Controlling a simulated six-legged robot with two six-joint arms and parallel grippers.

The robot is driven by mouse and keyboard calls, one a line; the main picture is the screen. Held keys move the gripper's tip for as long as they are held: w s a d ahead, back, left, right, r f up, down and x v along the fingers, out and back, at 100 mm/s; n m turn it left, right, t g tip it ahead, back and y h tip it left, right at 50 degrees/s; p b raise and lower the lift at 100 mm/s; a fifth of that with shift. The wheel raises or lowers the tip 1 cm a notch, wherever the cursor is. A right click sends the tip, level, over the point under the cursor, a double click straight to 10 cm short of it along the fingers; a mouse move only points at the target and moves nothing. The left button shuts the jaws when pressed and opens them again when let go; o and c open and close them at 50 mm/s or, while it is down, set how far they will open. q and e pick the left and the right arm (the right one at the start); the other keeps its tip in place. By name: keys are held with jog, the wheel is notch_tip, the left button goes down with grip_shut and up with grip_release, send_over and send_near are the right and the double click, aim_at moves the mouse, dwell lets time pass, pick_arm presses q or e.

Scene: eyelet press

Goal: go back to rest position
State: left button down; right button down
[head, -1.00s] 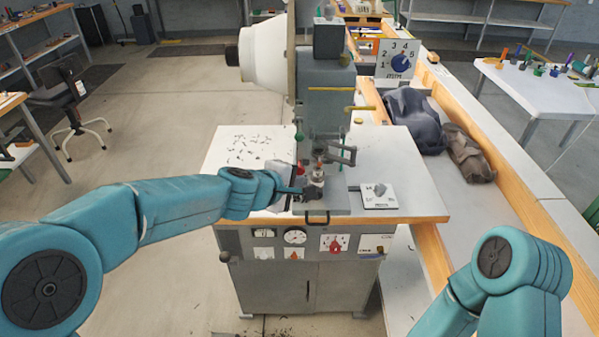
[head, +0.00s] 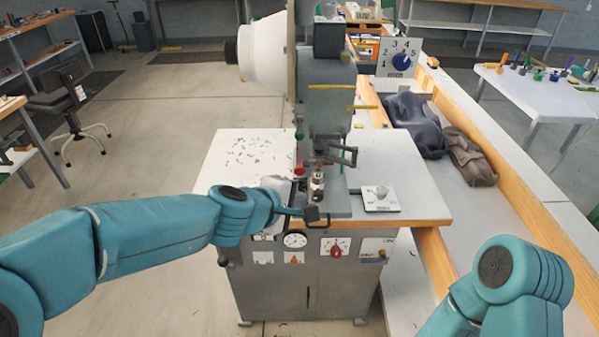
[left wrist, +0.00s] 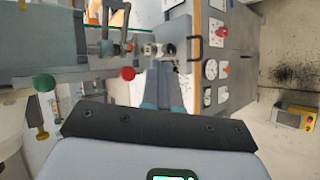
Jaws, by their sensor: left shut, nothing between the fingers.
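My right arm (head: 510,280) is bent at the lower right. The right gripper is out of the picture.
The press table (head: 415,208) bears a plate with a grey piece (head: 381,198) at right and scattered small bits at left. A bench with dark cloth bags (head: 417,125) runs along the right.

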dwell(0.3)
pick_arm(q)
jog(key=s+a+f+g+y, duration=0.15)
jog(key=a+f, duration=0.25)
jog(key=f, duration=0.5)
jog(key=s+a+f+g+y, duration=0.1)
jog(key=s+a+f+g, duration=0.2)
jog(key=f, duration=0.5)
jog(key=s+a+f+g+y, duration=0.1)
jog(key=s+a+f, duration=0.25)
jog(key=f, duration=0.55)
jog(key=s+f+m+g, duration=0.1)
jog(key=s+f+m, duration=0.2)
jog(key=s, duration=0.3)
jog(key=s+f+m+g, duration=0.1)
jog(key=s+f+m, duration=0.3)
jog(key=s, duration=0.3)
jog(key=s+a+f+m+g+h, duration=0.1)
jog(key=s+f+m, duration=0.2)
jog(key=s, duration=0.3)
jog(key=shift+s+f+m+g, duration=0.3)
jog(key=shift+s+f+g, duration=0.05)
jog(key=shift+f, duration=0.15)
